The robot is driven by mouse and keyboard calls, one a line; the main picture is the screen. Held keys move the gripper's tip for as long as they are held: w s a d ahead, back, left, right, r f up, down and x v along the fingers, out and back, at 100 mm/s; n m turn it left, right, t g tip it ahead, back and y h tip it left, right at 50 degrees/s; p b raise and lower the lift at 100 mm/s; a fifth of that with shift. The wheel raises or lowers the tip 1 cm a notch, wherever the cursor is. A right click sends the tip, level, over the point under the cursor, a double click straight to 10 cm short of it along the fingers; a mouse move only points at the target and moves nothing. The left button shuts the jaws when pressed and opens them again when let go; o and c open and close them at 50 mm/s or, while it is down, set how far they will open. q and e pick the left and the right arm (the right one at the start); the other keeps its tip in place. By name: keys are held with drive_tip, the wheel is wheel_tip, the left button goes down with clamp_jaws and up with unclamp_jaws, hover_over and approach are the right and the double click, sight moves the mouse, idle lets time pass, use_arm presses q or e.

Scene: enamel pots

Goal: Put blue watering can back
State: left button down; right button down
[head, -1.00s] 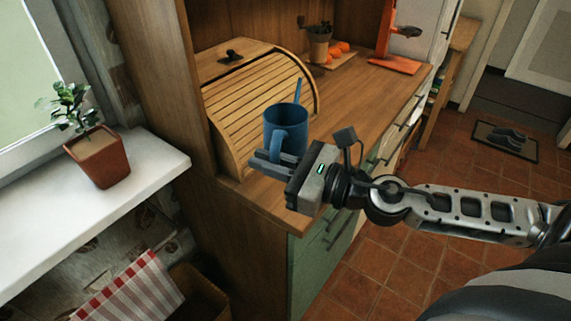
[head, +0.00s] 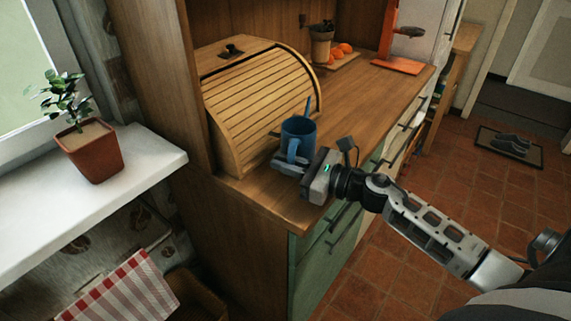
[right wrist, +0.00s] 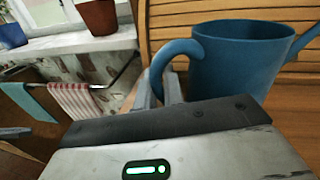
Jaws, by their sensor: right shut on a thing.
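The blue watering can (head: 299,133) is upright in front of the roll-top bread box, over the near part of the wooden counter. My right gripper (head: 285,162) is shut on its handle, which faces me. In the right wrist view the can (right wrist: 235,62) fills the upper right, its handle loop (right wrist: 178,55) at the fingers (right wrist: 160,93) and its spout pointing right. The gripper body hides the can's bottom, so I cannot tell whether it touches the counter. My left gripper is not in view.
The bread box (head: 258,100) stands close behind the can. Farther back on the counter (head: 360,95) are a small plant pot (head: 321,45), oranges (head: 340,49) and an orange stand (head: 400,65). A potted plant (head: 93,150) stands on the white windowsill (head: 150,160) at left. Counter to the can's right is clear.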

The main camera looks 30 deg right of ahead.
drive_tip(key=shift+f+b, duration=0.3)
drive_tip(key=c, duration=1.5)
unclamp_jaws()
drive_tip(key=shift+r, duration=0.1)
